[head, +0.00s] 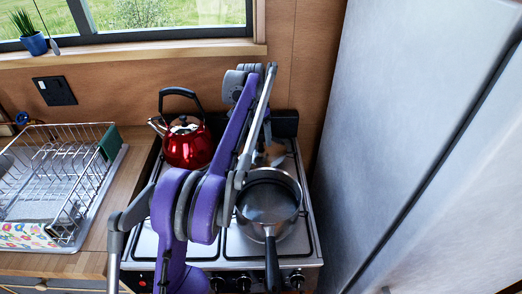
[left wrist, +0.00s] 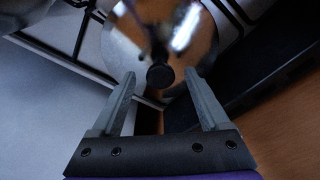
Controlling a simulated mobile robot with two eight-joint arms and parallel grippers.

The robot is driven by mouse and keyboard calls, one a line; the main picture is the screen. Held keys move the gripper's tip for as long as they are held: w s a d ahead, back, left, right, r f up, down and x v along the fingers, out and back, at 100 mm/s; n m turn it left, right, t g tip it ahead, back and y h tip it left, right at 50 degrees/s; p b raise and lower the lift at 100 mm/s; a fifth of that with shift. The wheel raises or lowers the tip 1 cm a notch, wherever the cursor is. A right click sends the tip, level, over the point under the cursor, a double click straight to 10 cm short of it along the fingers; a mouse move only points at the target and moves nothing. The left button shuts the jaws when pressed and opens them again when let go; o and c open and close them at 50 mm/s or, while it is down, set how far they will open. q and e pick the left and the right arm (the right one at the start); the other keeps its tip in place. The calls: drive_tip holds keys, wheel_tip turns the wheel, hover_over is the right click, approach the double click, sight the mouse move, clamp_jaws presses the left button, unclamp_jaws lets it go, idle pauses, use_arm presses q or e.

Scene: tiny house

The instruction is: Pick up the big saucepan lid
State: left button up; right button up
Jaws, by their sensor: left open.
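In the left wrist view, a round shiny metal lid (left wrist: 125,45) with a black knob (left wrist: 160,77) lies on the stove grate. My left gripper (left wrist: 161,78) is open, with the knob between its fingertips; I cannot tell whether they touch it. In the head view, the lid (head: 273,154) is partly visible at the back right of the stove, mostly behind my purple left arm, which hides the fingertips. A saucepan (head: 285,205) without a lid stands on the front right burner, its black handle toward the front. My right gripper is out of view.
A red kettle (head: 187,148) stands on the back left burner, close to my left arm. A tall grey fridge (head: 395,110) borders the stove on the right. A dish rack (head: 75,215) stands on the left counter. The wooden wall (head: 307,60) is close behind.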

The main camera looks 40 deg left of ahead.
sight(261, 144)
use_arm(q)
wheel_tip(261, 144, down, 2)
drive_tip(key=shift+w+f, duration=0.15)
clamp_jaws()
idle(0.3)
